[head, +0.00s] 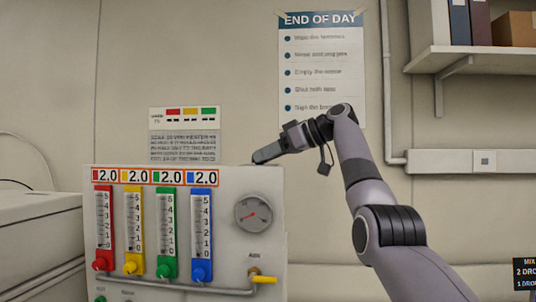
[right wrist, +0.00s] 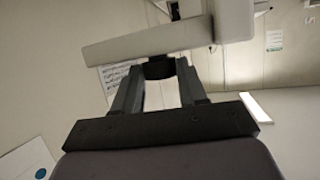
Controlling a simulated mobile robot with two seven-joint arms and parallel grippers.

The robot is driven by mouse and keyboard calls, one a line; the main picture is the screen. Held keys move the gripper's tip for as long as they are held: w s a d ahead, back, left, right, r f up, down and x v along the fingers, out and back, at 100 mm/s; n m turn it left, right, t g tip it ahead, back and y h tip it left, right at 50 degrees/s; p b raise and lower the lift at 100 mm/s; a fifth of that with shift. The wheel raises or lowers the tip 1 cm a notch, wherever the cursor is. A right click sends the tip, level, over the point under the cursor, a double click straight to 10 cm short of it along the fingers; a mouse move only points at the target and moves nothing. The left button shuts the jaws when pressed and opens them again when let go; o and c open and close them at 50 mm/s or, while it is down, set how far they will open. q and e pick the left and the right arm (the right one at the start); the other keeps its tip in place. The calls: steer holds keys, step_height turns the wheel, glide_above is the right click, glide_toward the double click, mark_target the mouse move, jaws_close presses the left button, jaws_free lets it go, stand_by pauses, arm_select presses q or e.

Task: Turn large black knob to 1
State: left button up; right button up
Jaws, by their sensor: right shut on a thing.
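My right gripper (head: 262,156) reaches in from the right, just above the top right edge of the gas panel (head: 270,205) in the head view. In the right wrist view its two dark fingers (right wrist: 158,78) sit on either side of a black knob (right wrist: 158,68), shut on it. The knob sticks out from a pale grey housing (right wrist: 150,42). Its marks and pointer are not visible, so its setting cannot be read. The knob does not show in the head view. My left gripper is not in view.
The panel carries red, yellow, green and blue flow tubes with small coloured knobs, a round gauge (head: 253,213) and a yellow lever (head: 264,279). An "END OF DAY" poster (head: 321,60) hangs on the wall behind. A shelf (head: 470,58) is at the upper right.

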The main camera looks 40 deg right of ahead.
steer(key=shift+d+r+n+y, duration=0.25)
steer(key=shift+r+n+y, duration=0.05)
steer(key=shift+r, duration=0.05)
steer(key=shift+a+f+n, duration=0.1)
steer(key=shift+f+n, duration=0.1)
steer(key=shift+n, duration=0.1)
steer(key=o, duration=1.1)
steer(key=shift+f, duration=0.1)
steer(key=shift+c, duration=0.2)
steer(key=v, duration=0.7)
